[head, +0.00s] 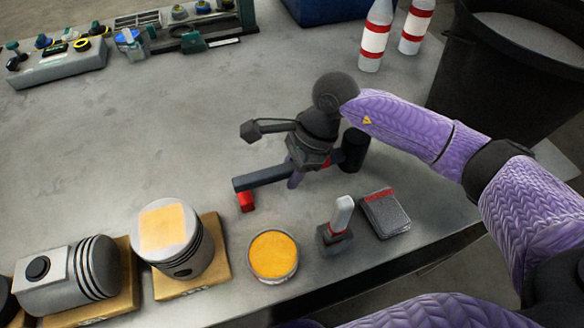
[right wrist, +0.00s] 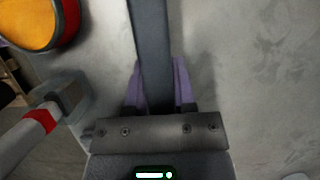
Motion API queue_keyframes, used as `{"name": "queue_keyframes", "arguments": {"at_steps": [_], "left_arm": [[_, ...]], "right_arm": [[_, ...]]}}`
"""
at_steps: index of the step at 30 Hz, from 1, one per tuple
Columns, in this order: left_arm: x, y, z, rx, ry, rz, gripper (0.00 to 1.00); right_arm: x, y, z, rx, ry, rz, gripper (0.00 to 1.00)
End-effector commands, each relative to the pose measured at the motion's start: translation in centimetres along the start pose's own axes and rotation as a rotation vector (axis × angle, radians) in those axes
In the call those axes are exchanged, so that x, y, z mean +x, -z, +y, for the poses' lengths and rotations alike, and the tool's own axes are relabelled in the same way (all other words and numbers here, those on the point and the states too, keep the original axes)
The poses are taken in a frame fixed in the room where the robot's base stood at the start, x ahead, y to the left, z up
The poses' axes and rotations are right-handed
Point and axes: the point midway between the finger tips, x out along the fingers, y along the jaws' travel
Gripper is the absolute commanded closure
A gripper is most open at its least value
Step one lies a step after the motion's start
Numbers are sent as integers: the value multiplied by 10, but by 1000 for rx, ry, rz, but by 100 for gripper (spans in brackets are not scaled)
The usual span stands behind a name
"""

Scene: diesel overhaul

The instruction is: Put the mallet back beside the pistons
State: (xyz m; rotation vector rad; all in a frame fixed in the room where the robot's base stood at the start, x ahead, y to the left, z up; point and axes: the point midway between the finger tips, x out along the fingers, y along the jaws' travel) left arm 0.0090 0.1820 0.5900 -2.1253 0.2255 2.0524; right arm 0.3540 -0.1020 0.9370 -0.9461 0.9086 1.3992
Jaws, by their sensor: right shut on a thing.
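My right gripper (head: 296,172) is shut on the dark handle of the mallet (head: 262,179), over the middle of the workbench. The handle points left, and a black cylindrical head (head: 354,149) shows at its right end, partly behind the gripper. In the right wrist view the dark handle (right wrist: 152,45) runs between my two purple fingers (right wrist: 158,90). An upright piston (head: 172,243) with a tan top stands on a wooden board at the lower left. Another piston (head: 85,272) lies on its side left of it. My left gripper is not in view.
A small red piece (head: 246,201) shows under the handle's left end. An orange-topped tin (head: 273,256), a brush (head: 338,222) and a dark pad (head: 385,214) stand near the front edge. Red-banded bottles (head: 376,35) and a black bin (head: 500,75) are at the right. The bench's left middle is clear.

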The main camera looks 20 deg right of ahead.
Motion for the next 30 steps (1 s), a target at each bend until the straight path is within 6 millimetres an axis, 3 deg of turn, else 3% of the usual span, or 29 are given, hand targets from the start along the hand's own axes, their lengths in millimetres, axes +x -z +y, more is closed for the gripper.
{"name": "queue_keyframes", "arguments": {"at_steps": [10,27,28,30], "left_arm": [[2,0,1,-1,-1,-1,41],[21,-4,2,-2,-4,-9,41],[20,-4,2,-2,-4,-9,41],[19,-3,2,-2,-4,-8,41]], "right_arm": [[2,1,0,0,1,0,100],[23,9,0,0,0,0,100],[22,9,0,0,1,0,66],[21,8,0,-1,1,0,51]]}}
